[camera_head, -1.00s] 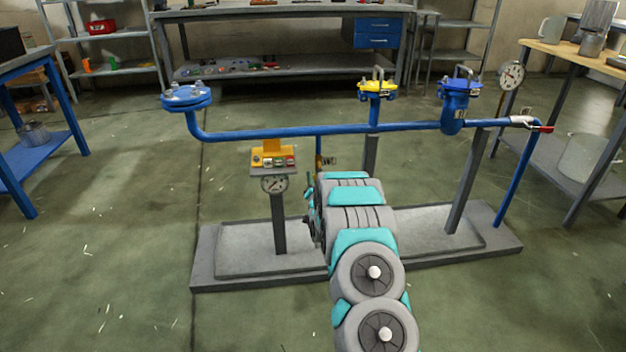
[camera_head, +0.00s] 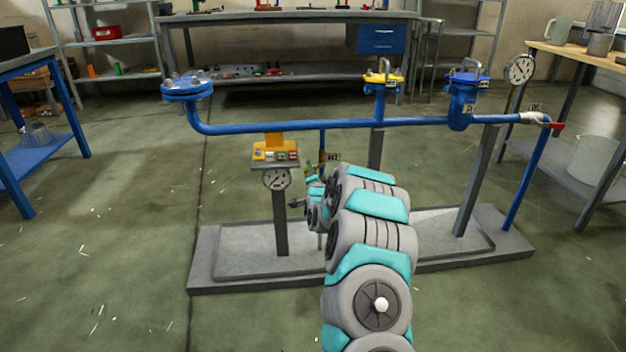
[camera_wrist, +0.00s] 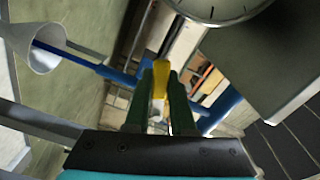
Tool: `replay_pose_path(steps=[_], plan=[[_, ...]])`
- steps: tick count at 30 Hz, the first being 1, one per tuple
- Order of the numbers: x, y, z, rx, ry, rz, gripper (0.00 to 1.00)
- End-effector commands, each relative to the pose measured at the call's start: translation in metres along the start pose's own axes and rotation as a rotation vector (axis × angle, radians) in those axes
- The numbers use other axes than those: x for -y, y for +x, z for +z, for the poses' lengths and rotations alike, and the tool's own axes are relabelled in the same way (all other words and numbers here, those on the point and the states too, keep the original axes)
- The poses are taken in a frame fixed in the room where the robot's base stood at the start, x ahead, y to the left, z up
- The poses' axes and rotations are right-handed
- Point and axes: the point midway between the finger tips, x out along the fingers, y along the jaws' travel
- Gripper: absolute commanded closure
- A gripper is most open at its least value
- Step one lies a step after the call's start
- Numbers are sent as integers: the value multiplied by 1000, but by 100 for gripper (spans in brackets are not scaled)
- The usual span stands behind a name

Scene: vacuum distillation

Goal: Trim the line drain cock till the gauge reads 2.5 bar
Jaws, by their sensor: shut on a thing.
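The blue pipe line (camera_head: 270,126) runs across a grey stand. The drain cock's yellow handle (camera_wrist: 160,78) is between my two green fingers in the wrist view. My gripper (camera_wrist: 160,95) is shut on it. In the head view my gripper (camera_head: 313,172) is small, below the pipe and partly hidden by my arm, and the cock is hard to make out there. A round gauge (camera_head: 276,179) hangs under a small button box, left of my gripper. Another gauge (camera_head: 520,70) stands at the pipe's right end. Neither needle can be read surely. A dial (camera_wrist: 215,8) is cut off in the wrist view.
A yellow-topped valve (camera_head: 383,79) and a blue valve (camera_head: 467,86) stand on the pipe. A blue flange (camera_head: 187,88) is at its left end and a red handle (camera_head: 557,126) at its right. The stand's base (camera_head: 240,282) lies low in front. Open floor is at left.

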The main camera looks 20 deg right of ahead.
Motion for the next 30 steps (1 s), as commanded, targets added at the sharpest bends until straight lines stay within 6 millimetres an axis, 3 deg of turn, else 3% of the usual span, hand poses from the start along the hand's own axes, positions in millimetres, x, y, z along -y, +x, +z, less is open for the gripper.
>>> replay_pose_path(steps=[9,24,25,30], plan=[[3,0,0,0,117,2,100],[5,0,-1,0,137,4,100],[5,0,-1,0,137,3,76],[5,0,-1,0,137,3,57]])
